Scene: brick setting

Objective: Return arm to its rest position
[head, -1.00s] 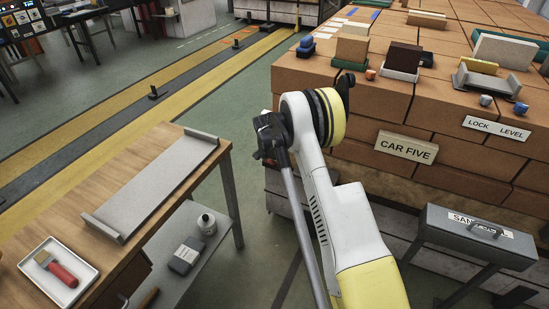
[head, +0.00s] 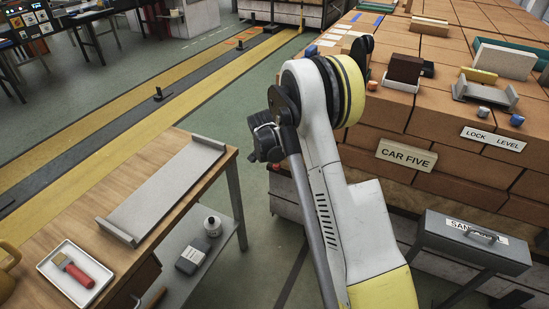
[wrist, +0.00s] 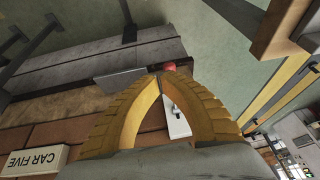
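My arm reaches up through the middle of the head view, with a white link, a black-and-yellow joint ring and a dark rod beside it. My gripper (wrist: 162,74) shows in the wrist view as two curved, ridged yellow fingers. Their tips meet, and I see nothing held between them. A white piece and brown brick surface show through the gap, beyond the fingers. In the head view I cannot make out the fingers; the arm hides part of the brick stack.
A brick stack (head: 450,135) with a CAR FIVE plate (head: 406,155) stands right of my arm. A wooden bench (head: 75,215) at left bears a grey tray (head: 165,190) and a brush dish (head: 50,268). Green floor lies between.

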